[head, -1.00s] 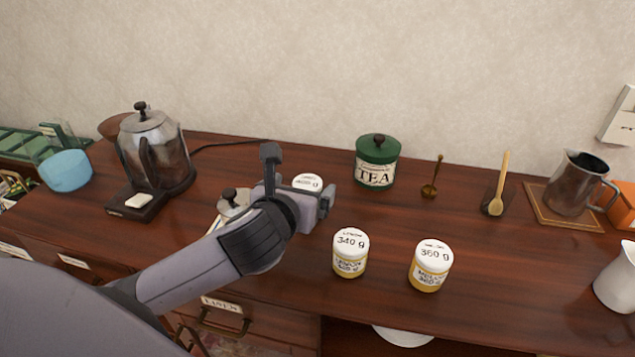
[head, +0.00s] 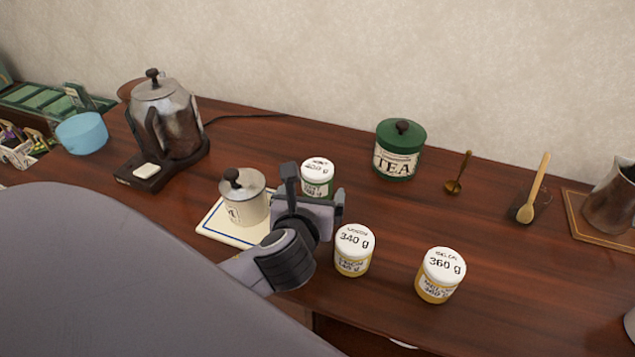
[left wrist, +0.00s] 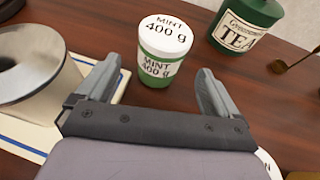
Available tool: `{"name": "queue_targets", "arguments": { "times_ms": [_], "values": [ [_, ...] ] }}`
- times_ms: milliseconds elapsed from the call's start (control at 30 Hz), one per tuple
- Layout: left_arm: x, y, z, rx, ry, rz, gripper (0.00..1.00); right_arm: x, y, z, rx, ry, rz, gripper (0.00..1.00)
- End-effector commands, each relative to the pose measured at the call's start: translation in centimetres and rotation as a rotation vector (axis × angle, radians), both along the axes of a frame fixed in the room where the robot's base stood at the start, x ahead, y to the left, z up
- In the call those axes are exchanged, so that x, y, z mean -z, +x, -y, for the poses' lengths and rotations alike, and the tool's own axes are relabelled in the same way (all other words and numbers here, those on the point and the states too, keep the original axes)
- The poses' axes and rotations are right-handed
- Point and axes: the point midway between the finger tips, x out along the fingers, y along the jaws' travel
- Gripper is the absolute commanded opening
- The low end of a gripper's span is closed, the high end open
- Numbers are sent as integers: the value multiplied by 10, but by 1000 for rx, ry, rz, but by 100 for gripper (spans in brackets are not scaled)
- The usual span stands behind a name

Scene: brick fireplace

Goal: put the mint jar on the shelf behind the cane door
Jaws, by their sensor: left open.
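The mint jar (head: 317,178) stands upright on the wooden counter, with a white lid and a green label reading MINT 400 g. It shows clearly in the left wrist view (left wrist: 162,50), just beyond and between the fingertips. My left gripper (head: 316,190) is open and empty; in the left wrist view its two fingers (left wrist: 158,85) point toward the jar, and I cannot tell whether they touch it. In the head view the gripper hides part of the jar's lower side. The cane door and its shelf are not seen. My right gripper is not in view.
A lemon jar (head: 355,251) and a third jar (head: 440,276) stand right of the gripper. A lidded pot (head: 243,203) sits on a blue-edged mat (head: 212,228) at left. A green tea canister (head: 399,152) stands behind. A kettle (head: 163,121) is far left.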

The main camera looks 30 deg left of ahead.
Motion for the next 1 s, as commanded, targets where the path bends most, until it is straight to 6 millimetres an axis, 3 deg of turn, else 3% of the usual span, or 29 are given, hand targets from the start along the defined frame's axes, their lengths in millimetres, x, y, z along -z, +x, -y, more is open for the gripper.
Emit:
{"name": "queue_targets", "arguments": {
  "times_ms": [567,867,933,1000],
  "values": [
    [21,48,-22,1,-2,0,94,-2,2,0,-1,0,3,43],
    [23,52,-24,1,-3,-2,94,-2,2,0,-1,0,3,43],
    [23,52,-24,1,-2,-1,78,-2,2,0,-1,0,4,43],
    [23,52,-24,1,-2,-1,55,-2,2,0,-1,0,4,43]
  ]
}}
